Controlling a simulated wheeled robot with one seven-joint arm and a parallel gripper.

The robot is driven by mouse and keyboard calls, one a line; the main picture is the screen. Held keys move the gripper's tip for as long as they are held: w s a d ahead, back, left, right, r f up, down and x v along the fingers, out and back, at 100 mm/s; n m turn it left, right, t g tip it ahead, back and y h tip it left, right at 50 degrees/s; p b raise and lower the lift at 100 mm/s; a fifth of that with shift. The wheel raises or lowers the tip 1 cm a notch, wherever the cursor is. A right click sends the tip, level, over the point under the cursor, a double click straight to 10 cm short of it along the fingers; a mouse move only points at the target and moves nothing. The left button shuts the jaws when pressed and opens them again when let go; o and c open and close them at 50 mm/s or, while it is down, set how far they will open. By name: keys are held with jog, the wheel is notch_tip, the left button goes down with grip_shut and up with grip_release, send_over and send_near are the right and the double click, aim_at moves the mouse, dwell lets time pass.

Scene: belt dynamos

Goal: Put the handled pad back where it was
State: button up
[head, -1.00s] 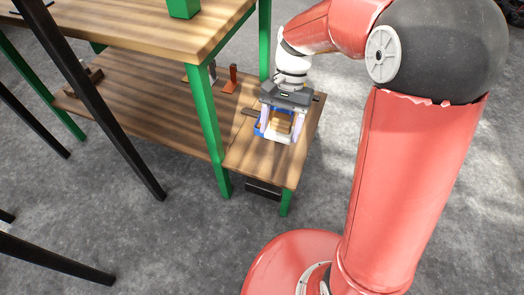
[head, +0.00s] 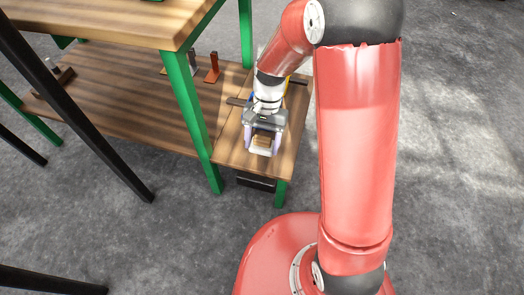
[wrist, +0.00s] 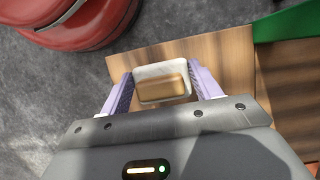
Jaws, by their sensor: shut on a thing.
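The handled pad shows in the wrist view as a pale grey-white base (wrist: 145,72) with a tan wooden block (wrist: 166,87) on it. My gripper (wrist: 160,74) has its two lilac fingers shut on the pad from both sides. In the head view my gripper (head: 262,142) points down over the small wooden side shelf (head: 232,158), near its front end, with the pad (head: 261,151) between its fingers. I cannot tell whether the pad touches the shelf. Something blue (head: 250,100) and something yellow (head: 288,82) show partly behind my wrist; most is hidden.
A dark flat piece (head: 237,101) lies on the side shelf behind my gripper. A green table leg (head: 197,125) stands just left of it. An orange-brown bracket (head: 212,68) stands on the lower long shelf (head: 130,95). A black box (head: 256,182) hangs under the side shelf.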

aim_at(262, 151)
jog(key=shift+f+b, duration=0.45)
jog(key=shift+f, duration=1.7)
jog(key=shift+f, duration=0.1)
jog(key=o, duration=1)
jog(key=shift+c, duration=0.2)
jog(key=p+v, duration=0.3)
jog(key=v, duration=0.9)
jog(key=s+d+r+n+t, duration=0.1)
jog(key=s+d+r+t, duration=0.15)
jog(key=r, duration=0.35)
jog(key=s+d+r+n+t, duration=0.1)
jog(key=s+d+r+t, duration=0.15)
jog(key=r, duration=0.35)
jog(key=s+d+r+n+t, duration=0.1)
jog(key=s+d+r+t, duration=0.1)
jog(key=s, duration=0.4)
jog(key=s+d+r+n+t+h, duration=0.1)
jog(key=s+d+r+t, duration=0.2)
jog(key=s, duration=0.4)
jog(key=shift+d+r+h, duration=0.2)
jog(key=shift+r+h, duration=0.05)
jog(key=shift+h, duration=0.05)
